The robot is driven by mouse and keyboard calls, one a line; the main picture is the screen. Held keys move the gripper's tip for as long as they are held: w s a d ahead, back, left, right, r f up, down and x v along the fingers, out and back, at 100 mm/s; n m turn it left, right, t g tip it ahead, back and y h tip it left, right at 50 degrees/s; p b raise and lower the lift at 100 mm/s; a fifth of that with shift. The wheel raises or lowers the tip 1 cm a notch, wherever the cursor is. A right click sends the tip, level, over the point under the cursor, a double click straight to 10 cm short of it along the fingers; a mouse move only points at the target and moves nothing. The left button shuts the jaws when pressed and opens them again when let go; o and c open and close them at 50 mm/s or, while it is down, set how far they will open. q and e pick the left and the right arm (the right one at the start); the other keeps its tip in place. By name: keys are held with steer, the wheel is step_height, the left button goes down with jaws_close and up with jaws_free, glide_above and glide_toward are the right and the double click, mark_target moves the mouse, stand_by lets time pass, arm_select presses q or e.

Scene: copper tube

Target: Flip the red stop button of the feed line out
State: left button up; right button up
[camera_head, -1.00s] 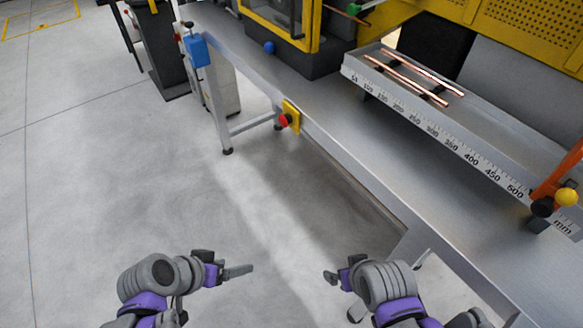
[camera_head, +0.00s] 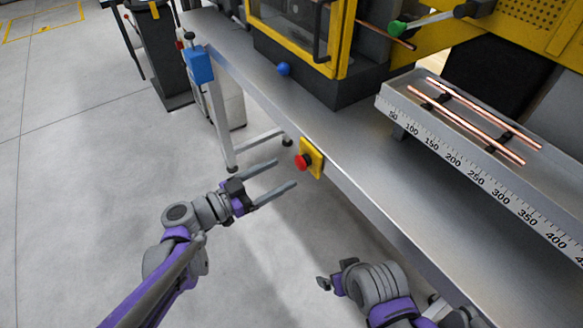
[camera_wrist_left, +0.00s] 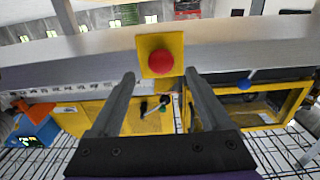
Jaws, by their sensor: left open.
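The red stop button (camera_head: 303,162) sits on a yellow plate (camera_head: 315,160) fixed to the front edge of the grey workbench. In the left wrist view the red button (camera_wrist_left: 161,62) and its yellow plate (camera_wrist_left: 174,42) show just beyond the fingertips, about midway between them. My left gripper (camera_head: 286,173) is open and empty, with its two fingers pointing at the button from a short distance. Its fingers also show in the left wrist view (camera_wrist_left: 159,76). My right gripper (camera_head: 325,284) is low in the head view, apart from the bench; its fingers are barely visible.
The bench top (camera_head: 350,150) runs along the right. On it stand a measuring trough (camera_head: 470,160) with copper tubes (camera_head: 470,125) and a yellow-framed machine (camera_head: 340,50). A blue box (camera_head: 199,65) is at the bench's far end. The floor at left is clear.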

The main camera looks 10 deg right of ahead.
mark_target(297, 165)
arm_select(q)
steer(key=shift+x, duration=2.25)
steer(key=shift+w, duration=0.1)
steer(key=shift+c, duration=0.3)
jaws_close()
